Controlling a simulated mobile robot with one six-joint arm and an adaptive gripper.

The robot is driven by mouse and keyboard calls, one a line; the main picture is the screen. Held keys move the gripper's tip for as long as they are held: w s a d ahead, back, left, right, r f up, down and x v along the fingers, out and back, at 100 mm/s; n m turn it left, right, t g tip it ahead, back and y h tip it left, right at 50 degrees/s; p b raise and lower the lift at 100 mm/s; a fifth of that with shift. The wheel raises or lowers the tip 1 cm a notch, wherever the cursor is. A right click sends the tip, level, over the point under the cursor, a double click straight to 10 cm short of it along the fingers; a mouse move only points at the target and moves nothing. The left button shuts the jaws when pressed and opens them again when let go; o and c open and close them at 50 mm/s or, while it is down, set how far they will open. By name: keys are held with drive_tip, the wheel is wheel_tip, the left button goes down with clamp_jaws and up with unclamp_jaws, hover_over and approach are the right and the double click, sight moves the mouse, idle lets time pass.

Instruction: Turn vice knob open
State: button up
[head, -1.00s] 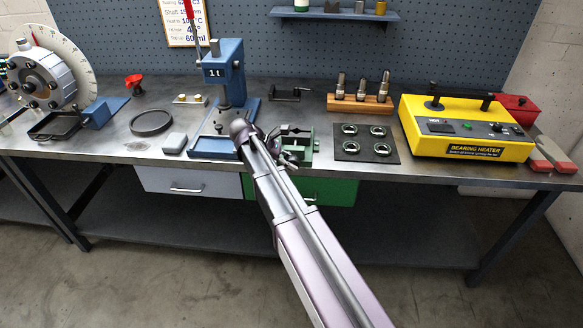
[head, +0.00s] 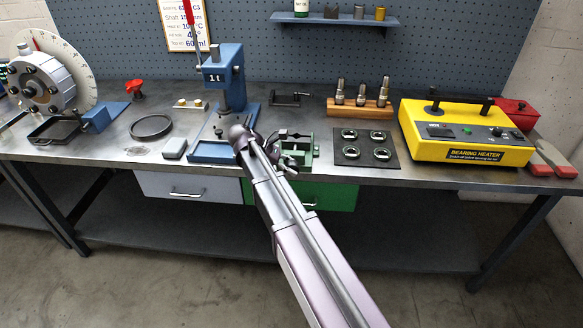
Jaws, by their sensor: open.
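The green vice (head: 308,151) stands at the front edge of the bench, right of the blue press. Its right side shows, while its left side is partly hidden by my gripper and wrist. I cannot make out the vice knob clearly at this size. My gripper (head: 285,140) is at the vice's upper left, with its fingers pointing right over or beside the vice. It is open and seems to hold nothing. I cannot tell whether a finger touches the vice.
The blue arbor press (head: 223,75) stands close on the left. A dark mat (head: 365,137) with several bearings lies just right of the vice. A wooden block (head: 345,109) with metal pins and the yellow bearing heater (head: 465,145) are further right.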

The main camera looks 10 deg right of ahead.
sight(293, 164)
drive_tip(key=shift+r+p, duration=2.35)
drive_tip(key=shift+r, duration=0.15)
drive_tip(key=shift+s+d+f, duration=0.2)
drive_tip(key=shift+s+f, duration=0.05)
drive_tip(key=shift+s, duration=0.15)
drive_tip(key=s+f+m+t+y, duration=0.1)
drive_tip(key=s+f+m+y, duration=0.2)
drive_tip(key=s+m+y, duration=0.2)
drive_tip(key=s+f+m+t+y, duration=0.2)
drive_tip(key=s+f+m+y, duration=0.2)
drive_tip(key=s+m, duration=0.5)
drive_tip(key=shift+s+f+y, duration=0.3)
drive_tip(key=shift+s+y, duration=0.4)
drive_tip(key=shift+a, duration=0.1)
